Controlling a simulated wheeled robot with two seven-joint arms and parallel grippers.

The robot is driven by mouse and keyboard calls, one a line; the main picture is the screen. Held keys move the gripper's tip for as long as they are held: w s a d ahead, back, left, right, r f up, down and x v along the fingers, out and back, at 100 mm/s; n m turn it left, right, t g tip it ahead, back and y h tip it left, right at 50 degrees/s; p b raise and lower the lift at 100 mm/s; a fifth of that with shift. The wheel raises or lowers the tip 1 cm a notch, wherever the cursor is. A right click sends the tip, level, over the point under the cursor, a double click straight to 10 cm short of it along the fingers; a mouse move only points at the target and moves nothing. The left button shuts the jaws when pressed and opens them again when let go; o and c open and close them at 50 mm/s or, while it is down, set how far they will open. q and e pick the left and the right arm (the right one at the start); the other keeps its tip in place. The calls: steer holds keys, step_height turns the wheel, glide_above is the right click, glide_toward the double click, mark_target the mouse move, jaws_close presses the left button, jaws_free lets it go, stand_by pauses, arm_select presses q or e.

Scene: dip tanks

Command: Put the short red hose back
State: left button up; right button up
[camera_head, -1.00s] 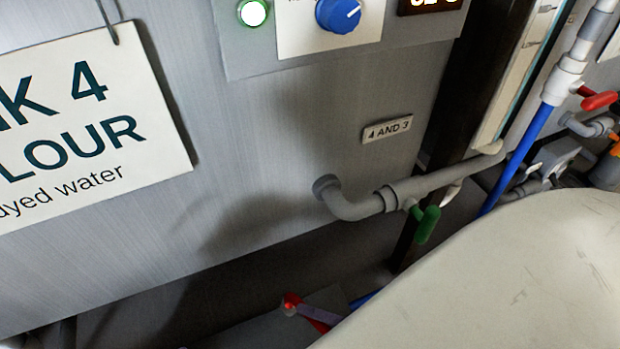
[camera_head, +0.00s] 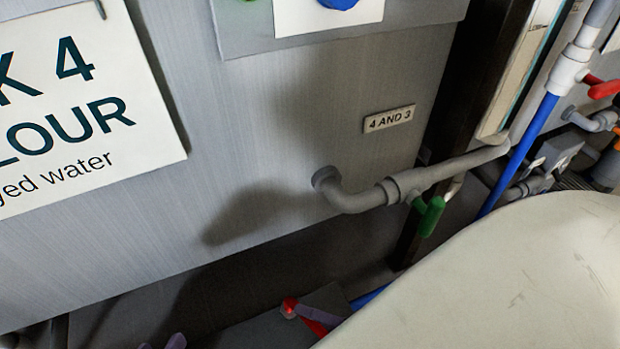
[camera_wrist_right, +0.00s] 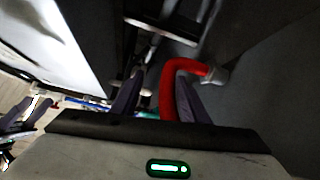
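The red hose (camera_wrist_right: 169,95) shows in the right wrist view as a short bent tube. It passes between the fingers of my right gripper (camera_wrist_right: 160,77), closer to the right-hand finger, and curves right to a grey end piece (camera_wrist_right: 217,75). The fingers stand apart, with a gap on the left side of the hose. In the head view, parts of the red hose (camera_head: 314,326) and a purple finger of my right gripper (camera_head: 297,311) show at the bottom. My left gripper (camera_head: 160,344) shows only its purple tips, apart, at the bottom edge; nothing shows between them.
The tank 4 wall (camera_head: 260,130) carries a grey elbow pipe (camera_head: 365,198) with a green valve handle (camera_head: 431,217). A blue pipe (camera_head: 522,150) and a red valve handle (camera_head: 604,89) are at the right. My pale arm link covers the lower right.

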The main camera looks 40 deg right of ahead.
steer(key=shift+s+f, duration=0.15)
steer(key=v, duration=1)
